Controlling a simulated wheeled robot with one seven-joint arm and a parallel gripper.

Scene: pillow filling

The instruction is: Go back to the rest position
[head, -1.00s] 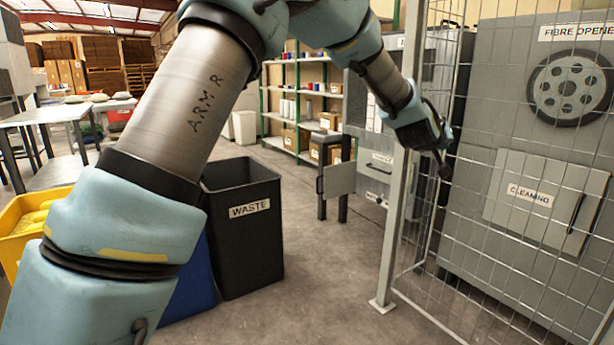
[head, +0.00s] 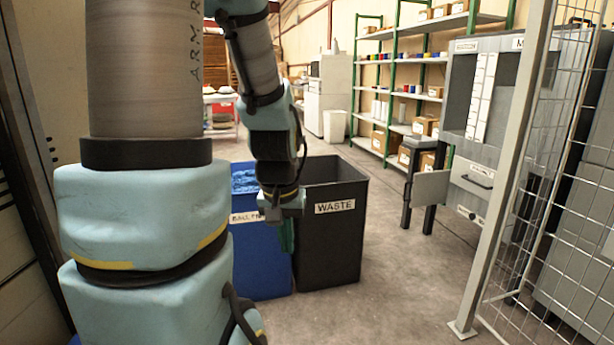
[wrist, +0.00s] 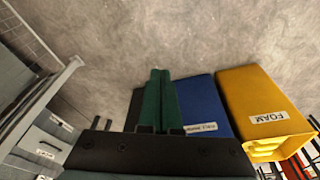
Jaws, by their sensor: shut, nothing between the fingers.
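My arm (head: 145,90) fills the left of the head view and is folded, with the forearm hanging down. My gripper (head: 285,238) points down in front of the blue bin (head: 262,265) and the black waste bin (head: 330,240). In the wrist view my gripper's green fingers (wrist: 157,98) lie side by side, shut and empty. The blue bin shows just beyond them in the wrist view (wrist: 208,105).
A yellow foam bin (wrist: 255,100) stands beside the blue bin in the wrist view. A wire mesh fence with a grey post (head: 505,170) is at the right. Shelves (head: 420,70) and a grey machine (head: 475,120) stand behind. The floor (head: 400,270) between the waste bin and the fence is clear.

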